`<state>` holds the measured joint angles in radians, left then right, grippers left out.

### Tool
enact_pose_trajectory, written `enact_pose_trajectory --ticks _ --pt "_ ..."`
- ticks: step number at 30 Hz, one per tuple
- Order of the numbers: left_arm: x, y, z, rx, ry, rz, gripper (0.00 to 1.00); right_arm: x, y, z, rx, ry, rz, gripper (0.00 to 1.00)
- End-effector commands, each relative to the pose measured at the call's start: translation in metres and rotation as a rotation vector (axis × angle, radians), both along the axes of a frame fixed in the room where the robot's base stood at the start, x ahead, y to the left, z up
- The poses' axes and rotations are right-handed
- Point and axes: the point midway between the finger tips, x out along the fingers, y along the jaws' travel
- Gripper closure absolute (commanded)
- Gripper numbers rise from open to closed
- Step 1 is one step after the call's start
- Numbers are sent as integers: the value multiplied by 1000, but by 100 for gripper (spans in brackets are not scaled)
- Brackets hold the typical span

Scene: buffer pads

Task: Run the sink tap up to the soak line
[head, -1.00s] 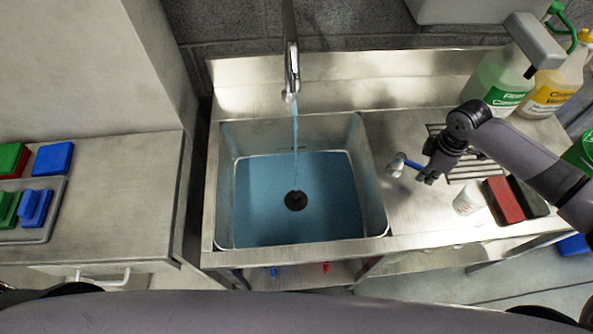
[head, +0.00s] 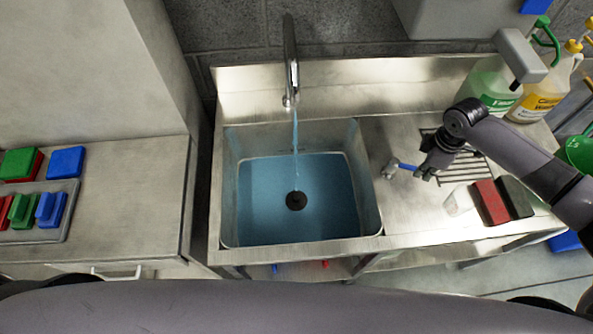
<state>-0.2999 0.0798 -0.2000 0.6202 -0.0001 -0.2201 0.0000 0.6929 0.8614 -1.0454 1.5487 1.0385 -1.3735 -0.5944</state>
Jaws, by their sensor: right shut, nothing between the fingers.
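The steel sink (head: 372,205) holds blue-tinted water (head: 265,205), with a dark drain (head: 296,200) showing through it. A pale line runs round the basin walls near the water's edge; I cannot tell if it is the soak line. The chrome tap (head: 290,75) hangs over the sink, and a thin stream (head: 295,140) runs from it into the water. A small tap lever with a blue handle (head: 405,166) stands on the counter right of the basin. My right gripper (head: 420,174) is shut and empty, close beside the blue handle; whether they touch is unclear. My left gripper is out of view.
A wire rack (head: 465,168), a white cup (head: 458,202) and a red pad (head: 490,201) with a dark pad (head: 516,197) lie on the right counter. Bottles (head: 492,85) stand behind. Green, red and blue pads (head: 66,161) sit on the left counter.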

Motion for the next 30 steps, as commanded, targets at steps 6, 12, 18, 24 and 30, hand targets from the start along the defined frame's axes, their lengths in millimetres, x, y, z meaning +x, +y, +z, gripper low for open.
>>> enact_pose_trajectory --ticks 6,12,18,24,30 --pt "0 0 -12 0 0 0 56 17 -5 -5 -1 -2 -4 100" --pt "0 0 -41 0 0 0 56 64 -17 -8 1 -3 -3 100" --pt "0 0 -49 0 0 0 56 83 -24 -3 0 1 0 100" --pt "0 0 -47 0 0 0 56 83 -25 -1 -1 1 0 100" --pt "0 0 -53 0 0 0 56 82 -24 -13 0 3 0 100"
